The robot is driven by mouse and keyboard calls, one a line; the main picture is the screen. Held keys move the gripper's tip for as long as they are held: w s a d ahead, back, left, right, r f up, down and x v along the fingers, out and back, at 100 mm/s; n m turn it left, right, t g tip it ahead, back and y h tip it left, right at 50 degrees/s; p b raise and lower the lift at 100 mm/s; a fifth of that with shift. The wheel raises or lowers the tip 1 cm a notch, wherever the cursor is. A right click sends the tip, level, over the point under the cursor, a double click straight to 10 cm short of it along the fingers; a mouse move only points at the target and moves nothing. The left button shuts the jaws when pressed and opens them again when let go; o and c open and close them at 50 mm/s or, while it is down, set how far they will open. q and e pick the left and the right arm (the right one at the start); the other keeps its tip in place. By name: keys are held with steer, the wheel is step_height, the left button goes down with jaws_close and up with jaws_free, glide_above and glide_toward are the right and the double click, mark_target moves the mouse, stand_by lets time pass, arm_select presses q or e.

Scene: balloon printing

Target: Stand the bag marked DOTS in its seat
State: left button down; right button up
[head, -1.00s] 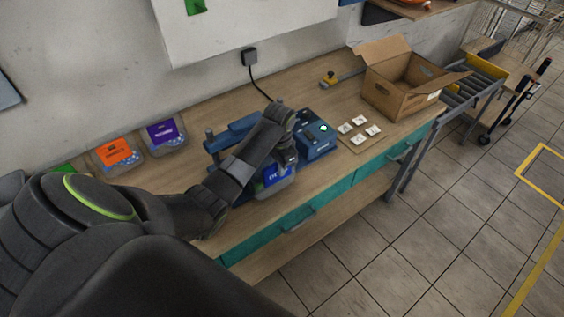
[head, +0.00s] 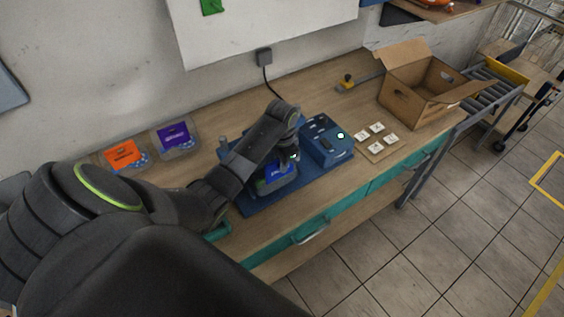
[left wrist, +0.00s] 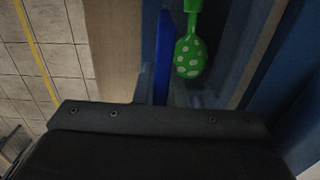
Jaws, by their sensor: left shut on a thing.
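A clear bag with a blue label (head: 271,181) is at the blue fixture (head: 249,206) on the bench; its label is partly covered and I cannot read it surely. My left gripper (head: 289,163) is shut on it from above. In the left wrist view, the bag's blue label (left wrist: 163,52) shows edge-on between the fingers (left wrist: 160,97), beside a green balloon with white dots (left wrist: 189,56). The bag looks about upright. Its lower edge is hidden, so I cannot tell whether it touches the seat. My right gripper is not in view.
A blue machine (head: 325,143) stands right of the fixture. Several white tiles (head: 377,129) and an open cardboard box (head: 411,100) are further right.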

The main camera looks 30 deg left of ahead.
arm_select(q)
steer(key=shift+w, duration=0.1)
steer(key=shift+d, duration=0.1)
steer(key=c, duration=1.4)
jaws_free()
step_height(320, 180, up, 7)
steer(key=s+d, duration=0.1)
steer(key=d, duration=0.1)
steer(key=shift+d, duration=0.4)
steer(key=shift+s, duration=0.1)
